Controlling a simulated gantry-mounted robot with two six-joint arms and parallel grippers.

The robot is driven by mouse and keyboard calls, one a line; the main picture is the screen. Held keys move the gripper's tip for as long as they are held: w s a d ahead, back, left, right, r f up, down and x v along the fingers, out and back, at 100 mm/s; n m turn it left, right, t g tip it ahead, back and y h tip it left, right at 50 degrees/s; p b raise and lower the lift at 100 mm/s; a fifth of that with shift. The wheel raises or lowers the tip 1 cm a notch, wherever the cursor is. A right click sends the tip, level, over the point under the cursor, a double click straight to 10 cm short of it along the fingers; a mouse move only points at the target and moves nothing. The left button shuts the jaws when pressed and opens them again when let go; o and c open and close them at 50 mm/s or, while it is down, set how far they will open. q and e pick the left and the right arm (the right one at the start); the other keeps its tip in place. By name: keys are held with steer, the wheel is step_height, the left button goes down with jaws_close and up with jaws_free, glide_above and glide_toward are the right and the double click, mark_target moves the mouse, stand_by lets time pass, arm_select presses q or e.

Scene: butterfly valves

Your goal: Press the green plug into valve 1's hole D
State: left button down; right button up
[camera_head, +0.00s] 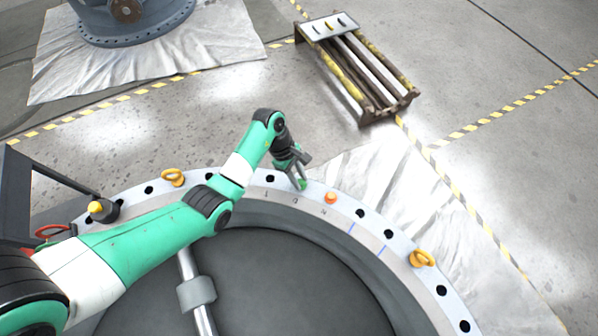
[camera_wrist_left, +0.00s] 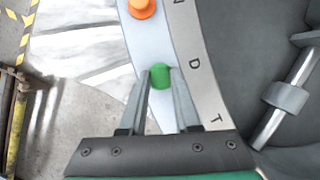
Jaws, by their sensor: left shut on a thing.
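My left gripper (camera_head: 298,178) is over the flange of the near valve (camera_head: 345,213), shut on the green plug (camera_head: 302,184). In the left wrist view the green plug (camera_wrist_left: 160,76) is between the two fingertips (camera_wrist_left: 161,84), beside the letter D on the ring. The plug is at or just above the flange face; I cannot tell how deep it sits, and the hole under it is hidden. My right gripper is not in view.
An orange plug (camera_head: 330,197) sits in the flange just right of the gripper. Yellow lifting eyes (camera_head: 423,258) stand on the rim. A rack (camera_head: 358,70) stands on the floor behind. Other flange holes are open.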

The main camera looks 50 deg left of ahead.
arm_select(q)
steer(key=shift+f, duration=0.2)
steer(key=shift+f+b, duration=0.35)
steer(key=shift+f, duration=0.05)
steer(key=c, duration=0.5)
jaws_free()
steer(key=shift+r, duration=0.1)
steer(key=shift+c, duration=0.2)
steer(key=o, duration=0.5)
step_height(320, 180, up, 6)
steer(key=p, duration=0.6)
steer(key=shift+r+p, duration=0.1)
steer(key=shift+p, duration=0.25)
